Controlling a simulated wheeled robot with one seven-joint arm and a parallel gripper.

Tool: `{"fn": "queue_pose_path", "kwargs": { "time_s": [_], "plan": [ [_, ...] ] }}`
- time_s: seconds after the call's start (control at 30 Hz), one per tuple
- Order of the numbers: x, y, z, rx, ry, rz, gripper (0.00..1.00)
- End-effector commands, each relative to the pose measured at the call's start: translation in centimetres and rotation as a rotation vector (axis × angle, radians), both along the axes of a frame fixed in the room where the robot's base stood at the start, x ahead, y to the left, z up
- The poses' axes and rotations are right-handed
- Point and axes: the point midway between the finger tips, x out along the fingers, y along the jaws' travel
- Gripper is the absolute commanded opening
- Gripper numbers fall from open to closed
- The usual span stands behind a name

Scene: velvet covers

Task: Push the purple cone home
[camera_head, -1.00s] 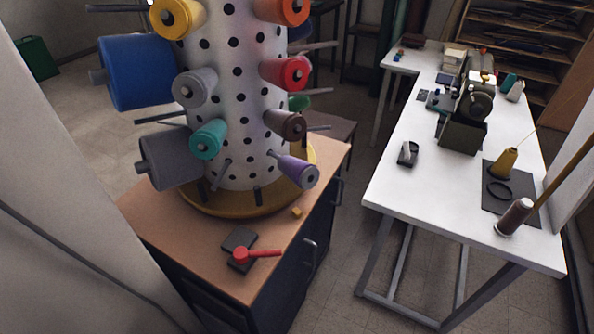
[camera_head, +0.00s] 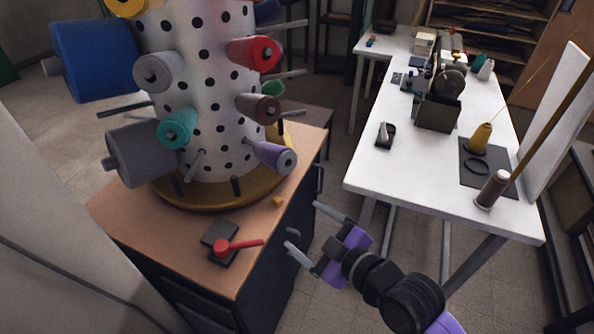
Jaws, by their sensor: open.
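The purple cone (camera_head: 273,156) sits on a peg low on the right side of the white, dotted thread tower (camera_head: 217,110). It tilts down, with its round grey-rimmed end facing out. How far it sits along its peg I cannot tell. My gripper (camera_head: 306,227) is in the lower right, right of the wooden cabinet. Its two fingers are apart with nothing between them. It points left, below and to the right of the cone, and does not touch it.
Other cones surround it: brown (camera_head: 260,108) above, teal (camera_head: 178,126) and grey (camera_head: 145,153) to the left. Bare pegs stick out between them. A white table (camera_head: 400,175) stands right.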

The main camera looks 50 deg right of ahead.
Motion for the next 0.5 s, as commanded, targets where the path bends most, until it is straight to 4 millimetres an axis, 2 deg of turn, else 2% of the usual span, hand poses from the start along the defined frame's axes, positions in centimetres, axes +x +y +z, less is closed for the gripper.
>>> {"fn": "queue_pose_path", "kwargs": {
  "time_s": [0.03,0.2,0.3,0.5],
  "plan": [
    [1.8,-1.2,0.6,-0.032,-0.006,0.002,0.84],
    [6.2,-4.5,2.9,-0.144,0.009,0.039,0.84],
    [7.9,-6.0,4.4,-0.197,0.015,0.065,0.84],
    [9.6,-7.3,6.1,-0.256,0.021,0.099,0.84]
  ]
}}
